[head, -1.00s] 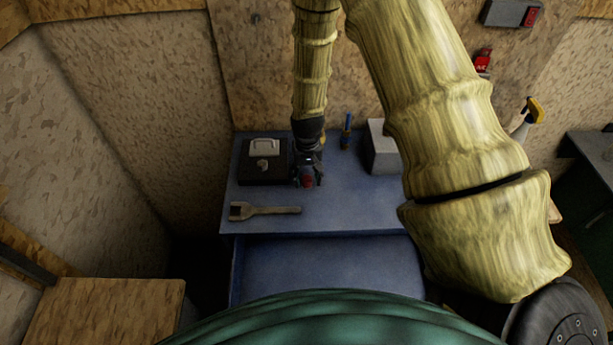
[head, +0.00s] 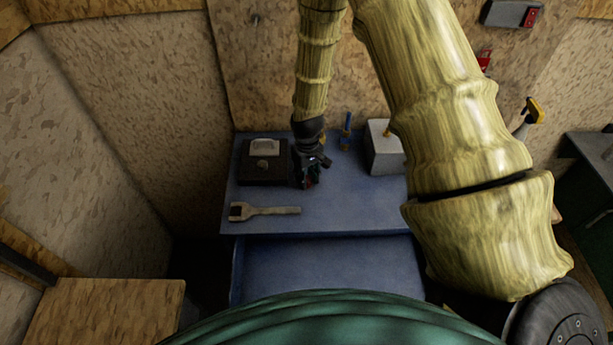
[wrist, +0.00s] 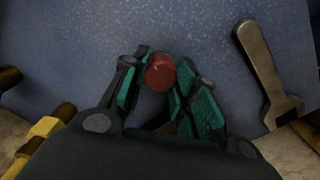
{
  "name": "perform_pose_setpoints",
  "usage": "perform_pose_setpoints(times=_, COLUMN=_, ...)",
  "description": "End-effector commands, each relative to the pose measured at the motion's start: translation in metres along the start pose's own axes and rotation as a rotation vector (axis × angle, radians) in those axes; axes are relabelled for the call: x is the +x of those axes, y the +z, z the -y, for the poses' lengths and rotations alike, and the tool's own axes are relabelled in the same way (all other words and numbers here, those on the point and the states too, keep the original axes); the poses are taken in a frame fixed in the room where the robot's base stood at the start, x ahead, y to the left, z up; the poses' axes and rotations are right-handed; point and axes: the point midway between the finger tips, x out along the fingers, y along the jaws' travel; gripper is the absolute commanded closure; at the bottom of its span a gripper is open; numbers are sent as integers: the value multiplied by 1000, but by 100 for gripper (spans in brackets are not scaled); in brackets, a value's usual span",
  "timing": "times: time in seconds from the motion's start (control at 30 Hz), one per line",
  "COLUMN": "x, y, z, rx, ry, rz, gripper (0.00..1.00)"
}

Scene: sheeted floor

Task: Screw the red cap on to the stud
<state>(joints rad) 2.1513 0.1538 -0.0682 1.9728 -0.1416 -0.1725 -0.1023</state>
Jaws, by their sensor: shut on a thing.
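The red cap (wrist: 160,73) is round and sits between the fingertips of my gripper (wrist: 163,66) in the wrist view, with the blue bench top behind it. My gripper is shut on the cap. In the head view my gripper (head: 307,179) is low over the bench, between the dark box and the grey box, and only a sliver of red shows at it. I cannot make out the stud in either view; the cap and fingers may hide it. I cannot tell whether the cap touches it.
A wrench (head: 264,211) lies near the bench's front edge, also in the wrist view (wrist: 265,70). A dark box (head: 264,176) stands left of my gripper. A blue-handled tool (head: 347,128) and a grey box (head: 384,158) stand right. The blue bench top (head: 350,212) is clear front right.

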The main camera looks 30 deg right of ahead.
Motion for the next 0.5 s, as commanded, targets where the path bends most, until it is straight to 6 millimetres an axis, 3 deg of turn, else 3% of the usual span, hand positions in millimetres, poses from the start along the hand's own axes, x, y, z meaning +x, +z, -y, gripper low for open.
perform_pose_setpoints(times=0.17, x=0, y=0, z=0, rx=98, ry=2, rz=0, gripper=100)
perform_pose_setpoints(times=0.5, x=-1, y=0, z=0, rx=632, ry=3, rz=-1, gripper=100)
